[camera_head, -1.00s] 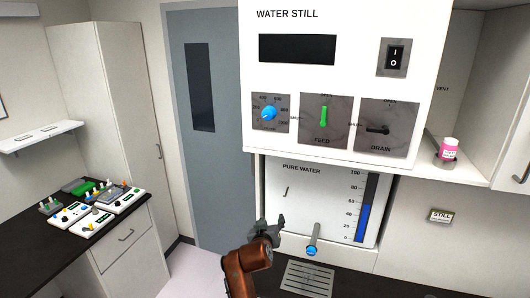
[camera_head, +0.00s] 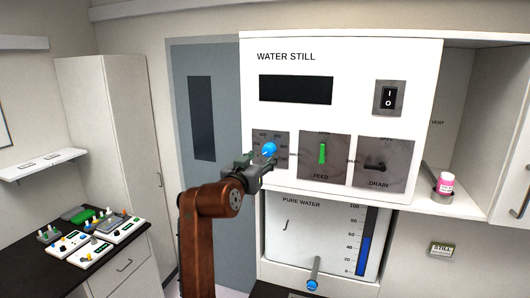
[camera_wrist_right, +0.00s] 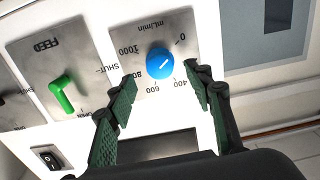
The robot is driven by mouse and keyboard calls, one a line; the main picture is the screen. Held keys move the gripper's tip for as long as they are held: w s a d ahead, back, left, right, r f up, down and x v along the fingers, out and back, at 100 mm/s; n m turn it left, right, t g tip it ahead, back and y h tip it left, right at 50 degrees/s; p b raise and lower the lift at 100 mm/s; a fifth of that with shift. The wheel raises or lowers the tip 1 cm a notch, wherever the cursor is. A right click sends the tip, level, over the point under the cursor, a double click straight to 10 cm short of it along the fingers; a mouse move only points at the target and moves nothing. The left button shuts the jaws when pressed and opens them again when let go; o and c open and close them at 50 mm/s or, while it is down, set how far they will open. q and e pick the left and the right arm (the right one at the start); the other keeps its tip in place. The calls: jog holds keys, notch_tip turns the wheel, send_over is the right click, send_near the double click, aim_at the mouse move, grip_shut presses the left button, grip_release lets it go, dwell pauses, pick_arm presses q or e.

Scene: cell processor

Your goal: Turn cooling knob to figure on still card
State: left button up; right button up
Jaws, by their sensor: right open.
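The blue cooling knob (camera_head: 269,149) sits on a grey dial plate at the lower left of the white water still (camera_head: 350,70). My right gripper (camera_head: 257,162) is just in front of this plate, at its lower left. In the right wrist view the blue knob (camera_wrist_right: 160,62) lies ahead between the two open green-padded fingers (camera_wrist_right: 165,98), apart from them. Its dial is marked mL/min, with 0, 400, 600 and 1000 readable upside down. The still card (camera_head: 441,249) hangs on the wall at the right; its figure is too small to read. My left gripper is out of view.
The green feed lever (camera_head: 322,153) and black drain lever (camera_head: 375,167) are right of the knob. A pink bottle (camera_head: 445,184) stands in the shelf at right. The pure water tank (camera_head: 300,240) is below. A dark bench (camera_head: 45,270) with small devices is at left.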

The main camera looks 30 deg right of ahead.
aim_at(267, 152)
jog(key=shift+p+x, duration=0.45)
jog(key=shift+x, duration=1.6)
jog(key=shift+c, duration=0.4)
jog(key=c, duration=1.1)
